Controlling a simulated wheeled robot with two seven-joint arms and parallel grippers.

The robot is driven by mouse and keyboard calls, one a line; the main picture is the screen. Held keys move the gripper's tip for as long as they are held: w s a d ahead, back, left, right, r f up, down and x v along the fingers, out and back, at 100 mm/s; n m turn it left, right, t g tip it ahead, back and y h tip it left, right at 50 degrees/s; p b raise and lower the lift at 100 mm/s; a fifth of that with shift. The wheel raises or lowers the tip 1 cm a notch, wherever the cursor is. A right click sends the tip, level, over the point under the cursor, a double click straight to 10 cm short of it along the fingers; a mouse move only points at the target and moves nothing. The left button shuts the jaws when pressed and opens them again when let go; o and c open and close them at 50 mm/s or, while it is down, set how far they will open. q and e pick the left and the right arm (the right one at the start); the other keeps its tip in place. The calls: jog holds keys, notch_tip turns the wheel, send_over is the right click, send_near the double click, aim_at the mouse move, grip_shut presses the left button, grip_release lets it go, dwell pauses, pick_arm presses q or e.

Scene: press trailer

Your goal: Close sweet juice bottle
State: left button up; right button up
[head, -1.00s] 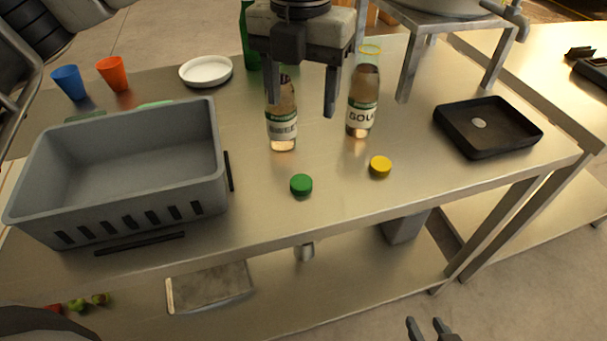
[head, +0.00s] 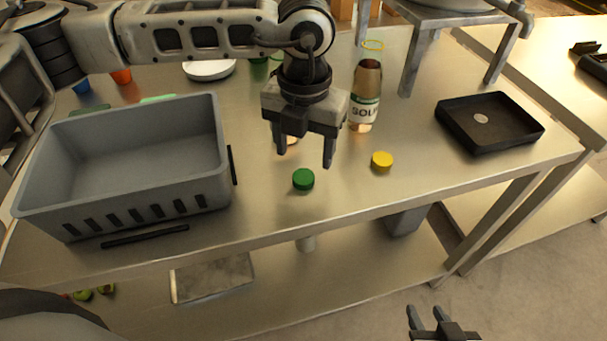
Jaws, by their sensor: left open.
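My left gripper (head: 304,160) is open and empty, pointing down just behind and above the green cap (head: 303,180) on the steel table. The left bottle is almost wholly hidden behind this gripper; only a small part of its base (head: 292,140) shows. The right bottle (head: 364,100) stands upright and open-topped, with a green and white label that I cannot read fully. A yellow cap (head: 382,161) lies in front of it. Which bottle is the sweet juice is unclear now. My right gripper (head: 425,309) is open and empty, low at the bottom right, off the table.
A grey crate (head: 130,205) fills the table's left side. A black tray (head: 520,125) lies at the right, near a metal stand (head: 408,70). A white plate (head: 210,71) and cups are partly hidden behind my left arm. The table front between the caps and edge is clear.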

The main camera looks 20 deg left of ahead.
aim_at(303, 176)
pick_arm(q)
jog(key=f+p, duration=0.1)
jog(key=f, duration=0.4)
jog(key=shift+s+f, duration=0.1)
jog(key=shift+s, duration=0.1)
jog(key=c, duration=1)
